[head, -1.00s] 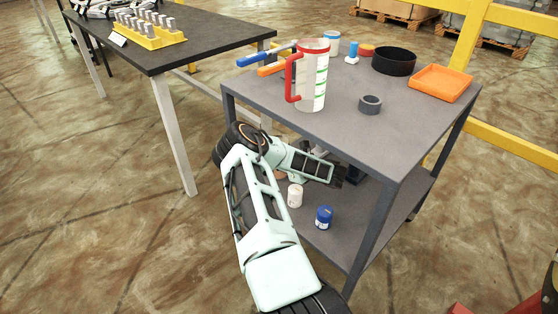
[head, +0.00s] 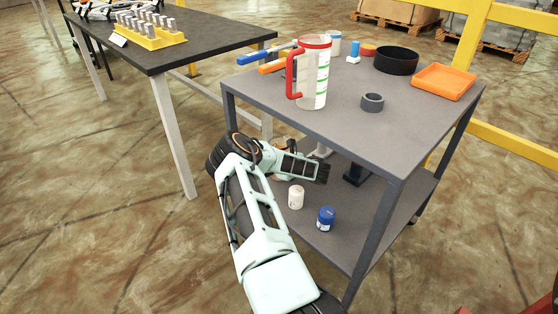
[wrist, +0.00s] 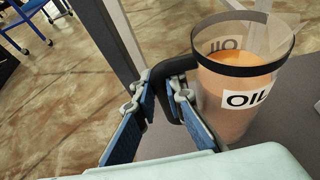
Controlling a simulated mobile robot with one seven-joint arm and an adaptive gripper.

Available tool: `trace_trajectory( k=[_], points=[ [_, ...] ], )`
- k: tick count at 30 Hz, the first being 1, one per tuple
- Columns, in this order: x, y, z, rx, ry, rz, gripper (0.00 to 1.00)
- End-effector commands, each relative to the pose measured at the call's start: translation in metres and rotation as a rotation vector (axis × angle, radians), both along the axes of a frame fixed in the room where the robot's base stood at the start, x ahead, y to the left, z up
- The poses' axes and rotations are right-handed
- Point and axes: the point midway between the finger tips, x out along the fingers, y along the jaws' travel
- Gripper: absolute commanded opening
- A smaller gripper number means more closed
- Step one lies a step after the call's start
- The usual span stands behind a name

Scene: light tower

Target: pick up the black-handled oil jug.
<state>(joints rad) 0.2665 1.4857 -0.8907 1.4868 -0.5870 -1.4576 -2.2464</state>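The oil jug (wrist: 237,100) is clear with amber oil, a black rim and an "OIL" label. It stands at the right of the wrist view, looking upright. Its black handle (wrist: 163,74) points left, between the blue-padded fingertips of my gripper (wrist: 162,88). The fingers are close together and look shut on the handle; their exact contact is partly hidden. In the head view my gripper (head: 324,170) is low, under the table top and above the lower shelf. I cannot make out the oil jug there.
The lower shelf (head: 375,215) holds a white jar (head: 296,197) and a blue jar (head: 326,218) near my arm. The table top (head: 350,130) overhangs the gripper. It holds a red-handled jug (head: 313,75), an orange tray (head: 444,81) and a black bowl (head: 396,60).

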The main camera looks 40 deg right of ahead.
Motion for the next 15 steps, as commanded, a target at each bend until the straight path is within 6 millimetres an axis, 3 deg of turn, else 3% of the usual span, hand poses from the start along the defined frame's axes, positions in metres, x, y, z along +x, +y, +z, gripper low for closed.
trace_trajectory(
  k=[15],
  points=[
    [0.0005,-0.0006,0.0022,-0.003,-0.004,0.000,0.00]
  ],
)
